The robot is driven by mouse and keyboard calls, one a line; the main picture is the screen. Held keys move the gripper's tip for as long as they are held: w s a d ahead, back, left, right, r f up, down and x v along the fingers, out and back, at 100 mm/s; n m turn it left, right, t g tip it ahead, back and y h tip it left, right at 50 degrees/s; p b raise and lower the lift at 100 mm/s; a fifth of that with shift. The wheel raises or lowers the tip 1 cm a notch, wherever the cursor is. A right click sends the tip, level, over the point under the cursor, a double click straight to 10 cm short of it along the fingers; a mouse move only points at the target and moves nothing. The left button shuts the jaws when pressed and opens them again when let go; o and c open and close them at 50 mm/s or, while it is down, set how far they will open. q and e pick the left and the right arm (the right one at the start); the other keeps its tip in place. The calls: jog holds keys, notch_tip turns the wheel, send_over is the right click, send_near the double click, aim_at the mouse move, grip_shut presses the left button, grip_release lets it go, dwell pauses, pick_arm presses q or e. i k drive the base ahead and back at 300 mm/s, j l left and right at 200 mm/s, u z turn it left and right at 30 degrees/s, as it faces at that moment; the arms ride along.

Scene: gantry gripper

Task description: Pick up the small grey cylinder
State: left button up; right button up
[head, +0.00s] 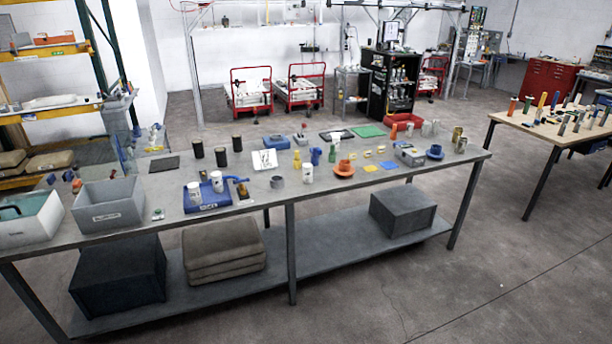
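A small grey cylinder (277,182) stands upright near the front edge of the long grey table (375,196), around its middle. It is short and sits between a blue tray (222,203) on its left and a white cylinder (307,173) on its right. Neither of my grippers is in view.
Black cylinders (221,157), an orange round part (344,168) and a red tray (402,121) share the top. A wooden table (548,128) stands at right. The floor (480,270) in front is clear.

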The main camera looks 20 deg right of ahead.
aim_at(307, 167)
jog(key=i+l+z, duration=0.35)
jog(key=i+l, duration=0.2)
jog(key=i, duration=0.25)
jog(key=i+l+z, duration=0.2)
jog(key=i, duration=0.25)
